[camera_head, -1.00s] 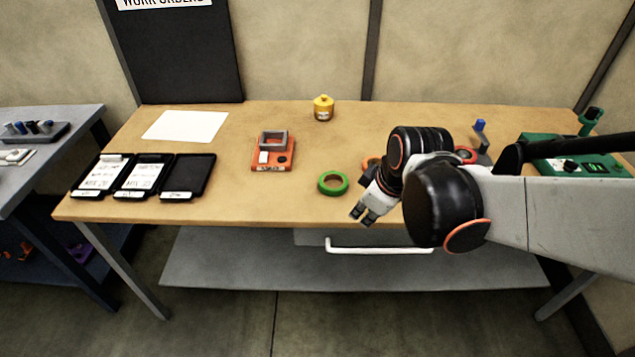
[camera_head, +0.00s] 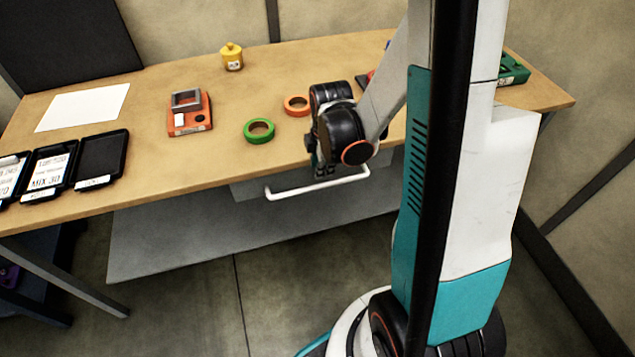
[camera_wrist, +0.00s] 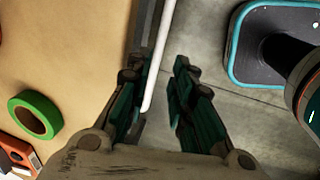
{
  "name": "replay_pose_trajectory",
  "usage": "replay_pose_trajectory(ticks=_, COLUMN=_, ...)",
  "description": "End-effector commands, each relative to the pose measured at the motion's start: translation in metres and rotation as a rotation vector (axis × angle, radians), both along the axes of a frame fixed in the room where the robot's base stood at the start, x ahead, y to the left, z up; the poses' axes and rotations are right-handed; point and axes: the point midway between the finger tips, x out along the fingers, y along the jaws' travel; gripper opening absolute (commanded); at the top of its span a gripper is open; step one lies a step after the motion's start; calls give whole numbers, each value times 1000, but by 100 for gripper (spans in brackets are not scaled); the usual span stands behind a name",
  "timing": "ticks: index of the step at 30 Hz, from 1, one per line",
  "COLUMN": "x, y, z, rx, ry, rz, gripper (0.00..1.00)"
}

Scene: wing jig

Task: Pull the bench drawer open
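The bench drawer (camera_head: 245,189) is a grey box under the front edge of the wooden bench (camera_head: 205,165). Its white bar handle (camera_head: 300,190) sticks out in front and also shows in the wrist view (camera_wrist: 158,60). My gripper (camera_head: 322,172) points down at the right part of the handle in the head view, partly hidden by my wrist. In the wrist view my gripper (camera_wrist: 158,88) has its fingers apart, with the handle's end between them, nearer the left finger. I cannot tell whether that finger touches it. The drawer looks shut.
On the bench near my arm lie a green tape ring (camera_head: 259,131) and an orange ring (camera_head: 297,105). The floor (camera_head: 235,300) before the bench is clear.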

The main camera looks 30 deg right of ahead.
Motion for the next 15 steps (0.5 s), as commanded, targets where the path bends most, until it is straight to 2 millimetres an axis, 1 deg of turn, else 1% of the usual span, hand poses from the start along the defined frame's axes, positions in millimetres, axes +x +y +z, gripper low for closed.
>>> replay_pose_trajectory(ticks=1, x=3, y=-1, z=-15, rx=0, ry=0, rz=0, gripper=21)
replay_pose_trajectory(ticks=6, x=9, y=-2, z=-48, rx=0, ry=0, rz=-1, gripper=21)
replay_pose_trajectory(ticks=12, x=15, y=-4, z=-81, rx=1, ry=-1, rz=-1, gripper=21)
replay_pose_trajectory(ticks=15, x=18, y=-5, z=-91, rx=1, ry=-1, rz=-1, gripper=21)
